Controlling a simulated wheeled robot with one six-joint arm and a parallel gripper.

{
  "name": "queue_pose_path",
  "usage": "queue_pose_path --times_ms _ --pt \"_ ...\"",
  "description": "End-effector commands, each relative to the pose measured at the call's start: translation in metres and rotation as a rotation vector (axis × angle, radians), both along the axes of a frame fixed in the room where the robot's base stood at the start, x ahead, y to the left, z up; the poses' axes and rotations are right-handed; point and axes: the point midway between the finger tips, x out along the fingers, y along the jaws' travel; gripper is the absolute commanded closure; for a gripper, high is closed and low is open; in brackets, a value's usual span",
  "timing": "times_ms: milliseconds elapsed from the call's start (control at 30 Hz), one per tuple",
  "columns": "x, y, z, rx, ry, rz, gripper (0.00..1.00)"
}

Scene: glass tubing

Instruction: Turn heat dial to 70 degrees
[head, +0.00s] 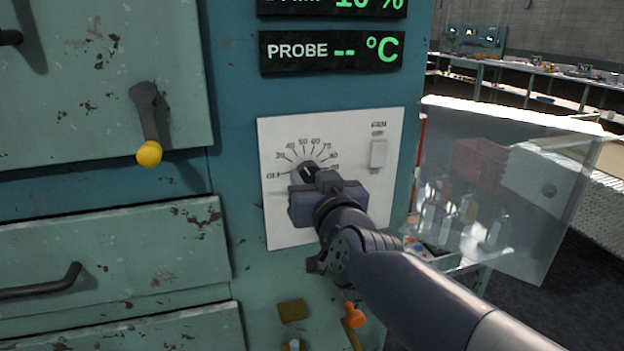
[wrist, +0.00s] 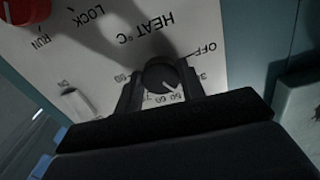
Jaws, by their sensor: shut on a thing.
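The heat dial (head: 308,171) is a small dark round knob on a white panel (head: 285,135) with a printed scale around its upper side. My gripper (head: 316,178) reaches it from the front right and covers the dial's lower part in the head view. In the wrist view the dial (wrist: 162,75) sits between the two dark fingers, which are closed on its sides. Its white pointer line appears to point near 50, though the small numbers are hard to read exactly. Some of the scale is hidden by my gripper.
A white fan switch (head: 378,155) is right of the dial. A red knob (wrist: 20,12) beside RUN and LOCK shows in the wrist view. A probe display (head: 332,52) above reads "--". A yellow-knobbed lever (head: 149,153) is left. A transparent panel (head: 500,190) stands right.

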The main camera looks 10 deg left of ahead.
Motion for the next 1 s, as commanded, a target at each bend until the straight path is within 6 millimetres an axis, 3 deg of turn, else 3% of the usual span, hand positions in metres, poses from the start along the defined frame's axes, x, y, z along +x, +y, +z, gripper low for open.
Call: queue_pose_path --times_ms 167,567,1000 --pt "-0.0001 0.0000 -0.0001 0.000 0.000 0.000 0.85" --pt "-0.0003 0.0001 -0.0010 0.070 0.042 0.000 0.85" --pt "-0.0009 0.0009 -0.0012 0.385 0.235 0.000 0.85"
